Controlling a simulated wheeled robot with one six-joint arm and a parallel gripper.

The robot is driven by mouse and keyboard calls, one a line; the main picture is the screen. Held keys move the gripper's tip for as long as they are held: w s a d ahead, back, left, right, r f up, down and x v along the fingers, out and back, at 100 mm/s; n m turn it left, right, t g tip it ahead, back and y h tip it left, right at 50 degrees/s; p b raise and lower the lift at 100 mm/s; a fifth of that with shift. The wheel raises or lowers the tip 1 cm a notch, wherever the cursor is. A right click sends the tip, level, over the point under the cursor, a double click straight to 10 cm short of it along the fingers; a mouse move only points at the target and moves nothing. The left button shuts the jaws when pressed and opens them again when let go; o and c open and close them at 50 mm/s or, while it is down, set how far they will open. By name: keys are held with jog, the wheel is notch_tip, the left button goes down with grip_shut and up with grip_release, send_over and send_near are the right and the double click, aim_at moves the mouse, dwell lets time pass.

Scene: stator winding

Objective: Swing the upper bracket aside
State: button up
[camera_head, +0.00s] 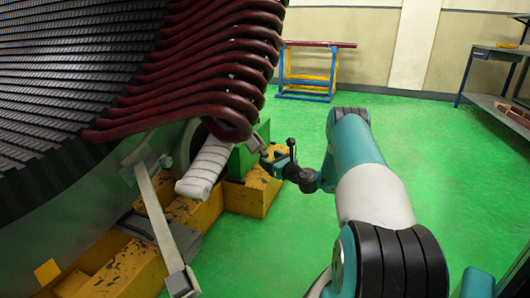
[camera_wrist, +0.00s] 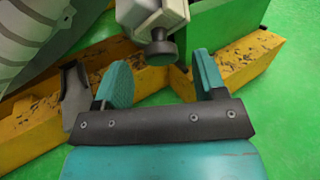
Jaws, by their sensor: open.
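A light grey bracket end (camera_wrist: 152,14) with a dark round knob (camera_wrist: 158,48) is at the top of the wrist view. In the head view a small grey bracket end (camera_head: 256,144) shows beside the red coils. I take this to be the upper bracket; most of it is hidden behind the coils. My gripper (camera_head: 279,158) is just to its right. In the wrist view my gripper (camera_wrist: 160,72) is open and empty, with teal-lined fingers. The knob is ahead of the gap between them; I cannot tell whether it touches.
The stator (camera_head: 70,80) with dark red coils (camera_head: 205,75) fills the left. A long grey bracket arm (camera_head: 157,215) hangs lower in front, beside a white wrapped bar (camera_head: 205,165). Yellow base beams (camera_head: 250,193) lie below. Green floor (camera_head: 470,190) is clear at right.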

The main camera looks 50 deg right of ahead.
aim_at(266, 157)
jog(key=shift+w+d+f+b, duration=0.1)
jog(key=shift+w+d+b, duration=0.1)
jog(key=shift+w, duration=0.7)
jog(key=shift+w+d+b, duration=0.1)
jog(key=shift+w+b, duration=0.05)
jog(key=shift+w, duration=0.75)
